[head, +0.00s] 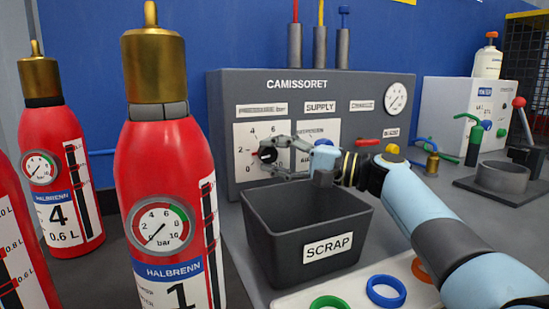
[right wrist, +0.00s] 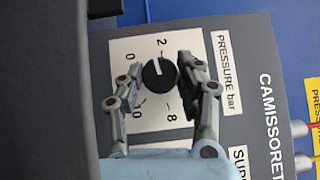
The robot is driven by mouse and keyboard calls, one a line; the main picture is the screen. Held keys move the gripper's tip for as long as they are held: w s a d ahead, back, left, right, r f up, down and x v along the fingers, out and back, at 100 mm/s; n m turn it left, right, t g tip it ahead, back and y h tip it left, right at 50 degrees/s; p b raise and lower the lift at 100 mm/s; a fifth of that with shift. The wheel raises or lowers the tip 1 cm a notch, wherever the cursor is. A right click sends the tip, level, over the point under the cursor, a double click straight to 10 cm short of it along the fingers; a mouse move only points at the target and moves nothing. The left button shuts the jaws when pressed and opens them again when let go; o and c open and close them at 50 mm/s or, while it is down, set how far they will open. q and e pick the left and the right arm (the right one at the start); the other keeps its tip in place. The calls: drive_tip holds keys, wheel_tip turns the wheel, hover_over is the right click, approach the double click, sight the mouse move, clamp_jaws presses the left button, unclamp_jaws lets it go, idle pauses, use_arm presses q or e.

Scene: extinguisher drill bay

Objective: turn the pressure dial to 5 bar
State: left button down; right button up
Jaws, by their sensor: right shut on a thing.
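The pressure dial is a round black knob (head: 267,156) on a white scale plate (head: 244,177) at the left of the grey CAMISSORET panel (head: 225,100). My right gripper (head: 270,155) reaches it from the right and is shut on the knob. In the right wrist view the knob (right wrist: 160,75) sits between the two fingers of the gripper (right wrist: 159,78). The scale shows 0, 2, 8 and 10 there; the right finger hides the middle numbers. The knob's pale mark appears to point between 0 and 2. My left gripper is out of view.
A black SCRAP bin (head: 265,235) stands below my right arm. Red extinguishers (head: 165,190) fill the left front. A round gauge (head: 396,98) is at the panel's upper right. A pale tray (head: 290,299) with coloured rings lies in front. A grey cup fixture (head: 502,183) is at right.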

drive_tip(key=shift+f, duration=0.1)
drive_tip(key=o, duration=1.1)
drive_tip(key=shift+o, duration=0.2)
drive_tip(key=shift+d, duration=0.15)
drive_tip(key=v, duration=1.1)
drive_tip(key=shift+s+d, duration=0.15)
drive_tip(key=shift+d, duration=0.25)
